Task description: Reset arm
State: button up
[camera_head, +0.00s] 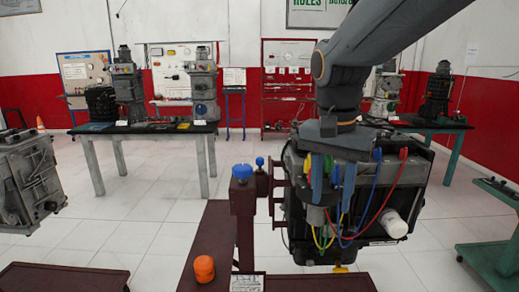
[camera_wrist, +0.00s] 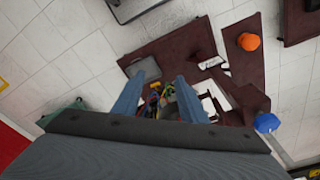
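My gripper (camera_head: 332,196) hangs from my arm in front of the engine trainer (camera_head: 400,190), its two blue fingers pointing down. The fingers also show in the wrist view (camera_wrist: 160,80), spread apart with a gap between them. Coloured wires and dark parts show through that gap, and nothing looks clamped. The engine carries red, blue, yellow and green leads and a white cylinder (camera_head: 396,225). I cannot tell from these views whether the fingers touch the engine or its leads. My arm hides part of the engine's top.
A dark red stand (camera_head: 208,240) bears an orange cap (camera_head: 204,268), and a blue cap (camera_head: 242,171) tops its post. Another engine (camera_head: 30,180) stands at left. A bench (camera_head: 150,129) with engines is behind, and a green stand (camera_head: 490,255) is at right. White floor lies open between.

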jog(key=s+d+f+n, duration=0.2)
jog(key=s+f+n, duration=0.1)
jog(key=f, duration=0.6)
jog(key=s+d+f+n, duration=0.3)
jog(key=f+n, duration=0.1)
jog(key=f, duration=0.6)
jog(key=shift+s+y, duration=0.25)
jog(key=shift+y, duration=0.15)
jog(key=shift+c, duration=0.3)
